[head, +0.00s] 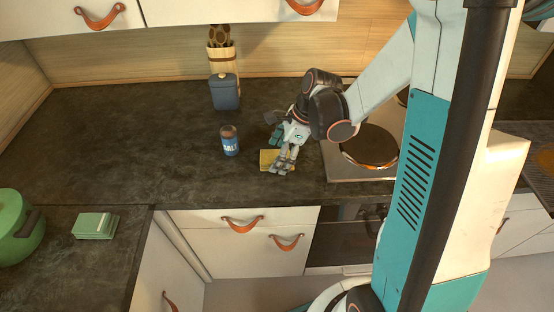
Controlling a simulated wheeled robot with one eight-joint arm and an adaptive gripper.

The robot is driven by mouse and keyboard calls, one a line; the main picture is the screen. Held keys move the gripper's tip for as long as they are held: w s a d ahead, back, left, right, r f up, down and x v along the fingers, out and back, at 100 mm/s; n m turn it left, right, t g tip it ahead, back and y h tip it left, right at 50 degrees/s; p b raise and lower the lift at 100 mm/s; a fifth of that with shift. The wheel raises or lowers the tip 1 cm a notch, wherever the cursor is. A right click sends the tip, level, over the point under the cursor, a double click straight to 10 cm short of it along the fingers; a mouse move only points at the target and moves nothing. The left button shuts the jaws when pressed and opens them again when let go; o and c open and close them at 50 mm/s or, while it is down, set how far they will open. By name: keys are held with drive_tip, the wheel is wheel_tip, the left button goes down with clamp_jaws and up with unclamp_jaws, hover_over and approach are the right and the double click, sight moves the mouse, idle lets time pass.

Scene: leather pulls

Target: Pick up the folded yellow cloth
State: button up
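The folded yellow cloth (266,158) lies on the dark counter near its front edge, left of the stove. My gripper (282,168) points down at the right part of the cloth and covers some of it. From this view I cannot tell whether the fingers touch the cloth or are closed on it.
A blue salt shaker (230,142) stands just left of the cloth. Behind it are a blue lidded canister (224,92) and a utensil holder (222,55). A stove burner (370,146) is to the right. A folded green cloth (96,226) and a green pot (18,228) sit at lower left.

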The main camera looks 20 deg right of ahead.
idle(0.4)
drive_tip(key=c, duration=1.1)
drive_tip(key=shift+o, duration=0.2)
wheel_tip(320, 180, up, 20)
drive_tip(key=p, duration=0.6)
drive_tip(key=shift+r+p, duration=0.2)
drive_tip(key=shift+p, duration=0.15)
drive_tip(key=shift+f, duration=0.1)
